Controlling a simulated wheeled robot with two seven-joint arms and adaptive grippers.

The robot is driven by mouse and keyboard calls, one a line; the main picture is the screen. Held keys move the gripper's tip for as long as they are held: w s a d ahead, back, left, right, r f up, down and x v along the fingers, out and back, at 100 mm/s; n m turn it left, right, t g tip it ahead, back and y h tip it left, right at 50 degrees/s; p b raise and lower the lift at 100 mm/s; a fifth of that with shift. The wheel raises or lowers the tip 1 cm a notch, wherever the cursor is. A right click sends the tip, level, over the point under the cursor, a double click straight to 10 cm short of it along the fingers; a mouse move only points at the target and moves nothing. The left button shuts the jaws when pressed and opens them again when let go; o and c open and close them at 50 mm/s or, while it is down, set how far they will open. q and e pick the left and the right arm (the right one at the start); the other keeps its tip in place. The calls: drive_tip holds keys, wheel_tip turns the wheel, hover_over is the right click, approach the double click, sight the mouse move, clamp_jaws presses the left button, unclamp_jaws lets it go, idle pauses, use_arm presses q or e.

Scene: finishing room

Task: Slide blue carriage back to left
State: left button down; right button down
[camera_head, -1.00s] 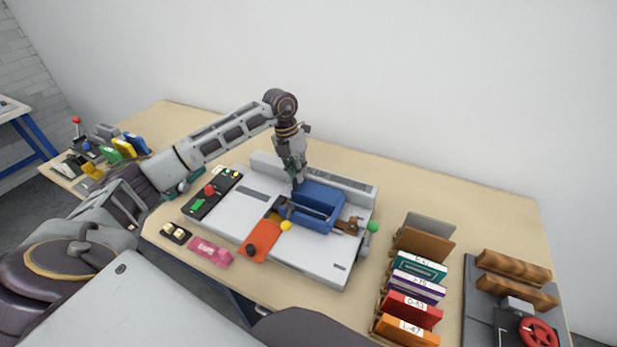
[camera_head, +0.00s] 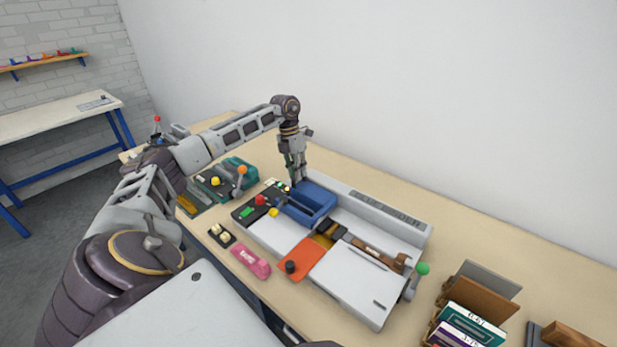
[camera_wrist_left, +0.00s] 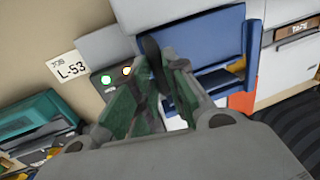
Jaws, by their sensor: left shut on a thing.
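The blue carriage (camera_head: 318,199) sits at the left end of the grey machine (camera_head: 360,283), close to the black control panel. My left gripper (camera_head: 297,183) reaches down from above at the carriage's back left side. Its jaws are shut on the carriage, though the exact spot held is partly hidden by the fingers. In the left wrist view the carriage (camera_wrist_left: 212,48) is right beside the gripper fingers (camera_wrist_left: 160,62), with a dark upright part between them. My right gripper is not in view.
The control panel (camera_head: 250,210) has a red button and a green one. An orange plate (camera_head: 302,258) with a black knob and a pink block (camera_head: 250,262) lie at the front. A green-knobbed lever (camera_head: 422,269) stands at the right end. A teal device (camera_head: 228,180) stands left.

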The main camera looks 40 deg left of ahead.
use_arm(q)
drive_tip(key=shift+a+r, duration=0.15)
drive_tip(key=shift+a, duration=0.45)
drive_tip(key=c, duration=1.5)
unclamp_jaws()
drive_tip(key=shift+a, duration=0.15)
drive_tip(key=shift+o, duration=0.2)
wheel_tip(320, 180, up, 12)
drive_tip(key=a, duration=0.2)
drive_tip(key=shift+a+f, duration=0.15)
drive_tip(key=shift+f, duration=0.1)
drive_tip(key=shift+s, duration=0.15)
